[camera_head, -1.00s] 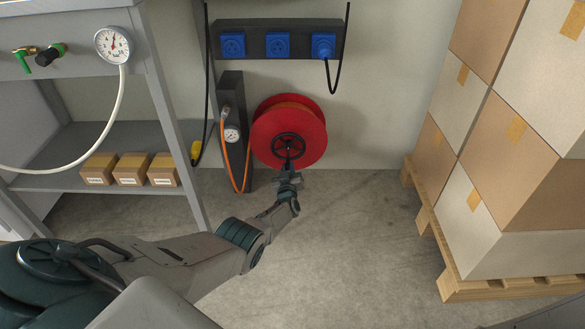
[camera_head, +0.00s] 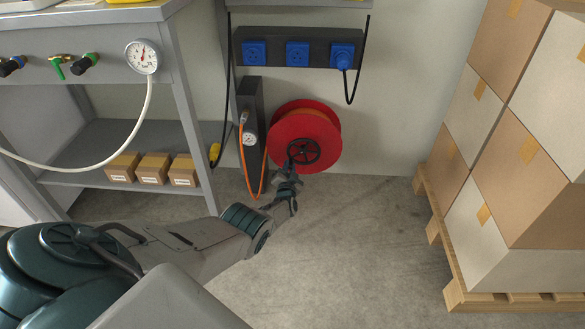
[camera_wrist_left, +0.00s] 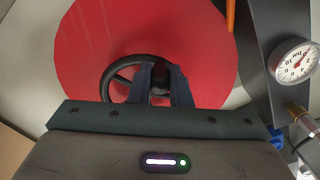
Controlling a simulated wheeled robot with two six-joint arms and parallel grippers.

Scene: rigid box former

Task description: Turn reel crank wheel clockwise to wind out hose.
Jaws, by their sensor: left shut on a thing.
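The red hose reel (camera_head: 318,124) is mounted low on the wall, with an orange hose (camera_head: 248,165) running down beside it on the left. Its black crank wheel (camera_head: 304,151) sits at the centre of the front disc. My left gripper (camera_head: 289,168) is at the lower left of the wheel, shut on it. In the left wrist view the two fingers (camera_wrist_left: 162,84) close on the right part of the black crank wheel (camera_wrist_left: 120,78), in front of the red disc (camera_wrist_left: 90,50). The fingers hide part of the wheel. My right gripper is not in view.
A dark post with a pressure gauge (camera_head: 249,139) stands close left of the reel. A grey workbench (camera_head: 100,185) with small boxes on its shelf is at left. Stacked cartons on a pallet (camera_head: 452,270) stand at right. The floor between (camera_head: 360,235) is clear.

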